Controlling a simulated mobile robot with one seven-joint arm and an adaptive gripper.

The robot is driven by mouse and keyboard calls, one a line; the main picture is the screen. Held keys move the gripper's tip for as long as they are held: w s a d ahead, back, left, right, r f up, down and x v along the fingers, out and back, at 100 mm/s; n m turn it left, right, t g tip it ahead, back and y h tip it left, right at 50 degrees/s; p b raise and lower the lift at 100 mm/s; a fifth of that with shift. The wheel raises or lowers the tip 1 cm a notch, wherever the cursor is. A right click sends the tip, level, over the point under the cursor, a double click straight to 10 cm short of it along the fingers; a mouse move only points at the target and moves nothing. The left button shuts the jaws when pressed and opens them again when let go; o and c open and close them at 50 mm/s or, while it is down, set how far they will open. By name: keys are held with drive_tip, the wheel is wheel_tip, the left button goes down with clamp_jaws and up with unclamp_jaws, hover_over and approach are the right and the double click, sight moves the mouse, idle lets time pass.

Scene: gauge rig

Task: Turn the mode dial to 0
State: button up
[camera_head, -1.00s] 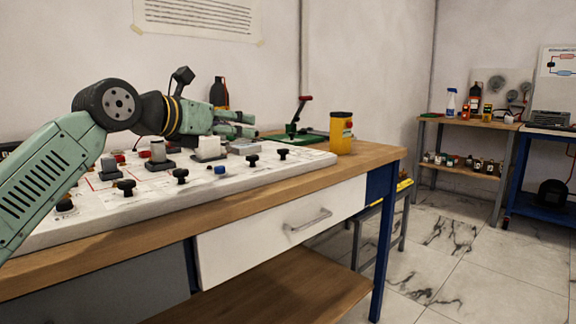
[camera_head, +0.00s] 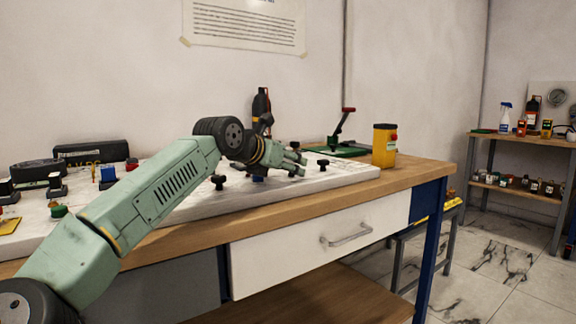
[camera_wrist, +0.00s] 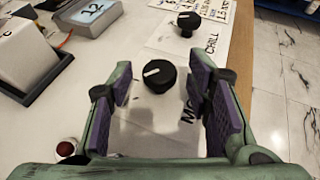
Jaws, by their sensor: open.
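The mode dial (camera_wrist: 159,76) is a round black knob on the white panel (camera_wrist: 138,130). It shows in the wrist view with a short white pointer mark on its top, toward the left side. A partly covered label starting "MO" is printed beside it. My gripper (camera_wrist: 158,92) is open, with its purple-padded fingers on either side of the dial and a gap showing at both sides. I cannot tell how far above the panel the fingertips are. In the head view my gripper (camera_head: 297,165) is over the panel's front row and hides the dial.
A second black knob (camera_wrist: 188,22), near the label "CHILL", stands beyond the dial. A grey display box (camera_wrist: 90,14) reads what looks like 12. A red button (camera_wrist: 67,148) is at lower left.

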drive_tip(key=shift+w+d+f, duration=0.1)
drive_tip(key=shift+w, duration=0.05)
clamp_jaws()
idle(0.6)
